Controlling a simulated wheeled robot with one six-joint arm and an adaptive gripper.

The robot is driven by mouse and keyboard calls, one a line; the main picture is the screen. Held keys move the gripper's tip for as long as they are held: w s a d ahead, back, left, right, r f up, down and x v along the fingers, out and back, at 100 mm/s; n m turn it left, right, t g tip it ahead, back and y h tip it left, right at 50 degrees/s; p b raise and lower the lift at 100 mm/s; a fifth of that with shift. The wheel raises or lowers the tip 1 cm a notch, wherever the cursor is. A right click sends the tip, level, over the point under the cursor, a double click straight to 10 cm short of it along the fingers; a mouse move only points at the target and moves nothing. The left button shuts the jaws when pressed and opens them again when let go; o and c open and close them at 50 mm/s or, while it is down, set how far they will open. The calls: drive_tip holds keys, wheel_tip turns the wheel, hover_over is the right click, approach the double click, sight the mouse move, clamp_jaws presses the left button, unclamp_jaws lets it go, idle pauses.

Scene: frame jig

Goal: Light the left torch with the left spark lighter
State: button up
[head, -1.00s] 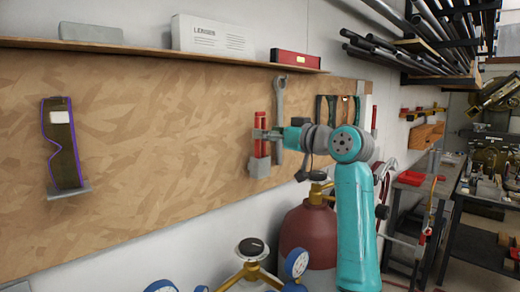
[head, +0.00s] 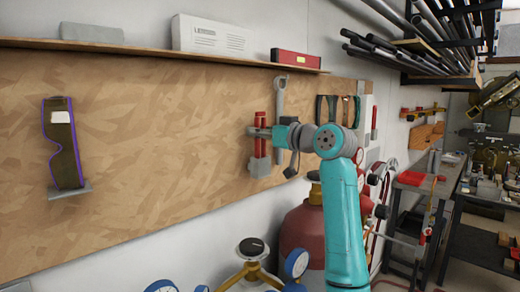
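A tool with two upright red handles (head: 263,117) stands in a grey holder (head: 259,168) on the wooden wall board. It may be the spark lighter, but I cannot tell for sure. My gripper (head: 257,132) is level with the handles' upper half, its fingers crossing in front of or around them. Whether the fingers touch or are closed on the tool is too small to tell. The tool still sits in its holder. I cannot pick out the left torch in this view.
A wrench (head: 280,95) hangs just right of the red handles. Below stand a dark red gas cylinder (head: 305,235), a yellow valve fitting (head: 250,270) and blue gauges (head: 296,263). A shelf (head: 130,46) runs above. A purple-edged item (head: 62,140) hangs at left.

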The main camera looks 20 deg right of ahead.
drive_tip(key=shift+r, duration=3.35)
drive_tip(key=v, duration=1.2)
idle(0.7)
